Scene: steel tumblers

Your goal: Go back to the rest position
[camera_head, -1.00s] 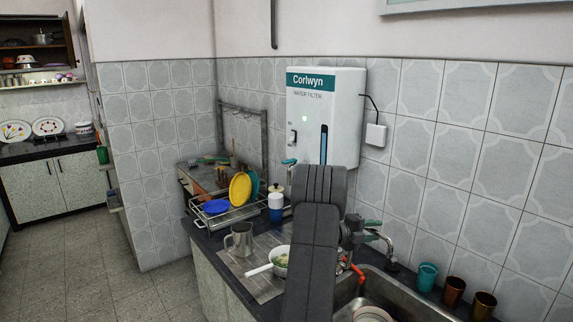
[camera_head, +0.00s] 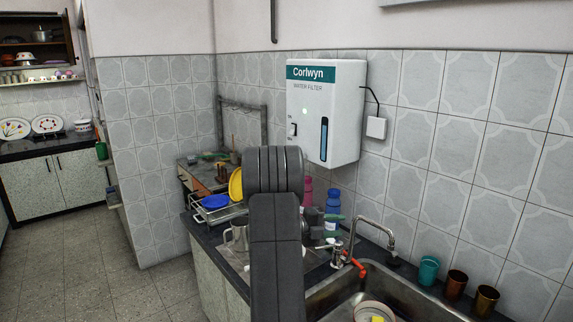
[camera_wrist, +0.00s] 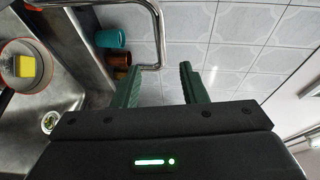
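My gripper (camera_head: 331,229) is in front of the tiled wall above the counter, with its green fingers pointing right in the head view. In the wrist view the two green fingers (camera_wrist: 163,86) stand apart with nothing between them, so it is open and empty. My dark arm rises through the middle of the head view and hides part of the counter. A steel mug (camera_head: 238,238) stands on the counter left of my arm, partly hidden.
A white water filter (camera_head: 342,112) hangs on the wall. Blue (camera_head: 333,207) and pink bottles stand behind my gripper. Open floor lies at left.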

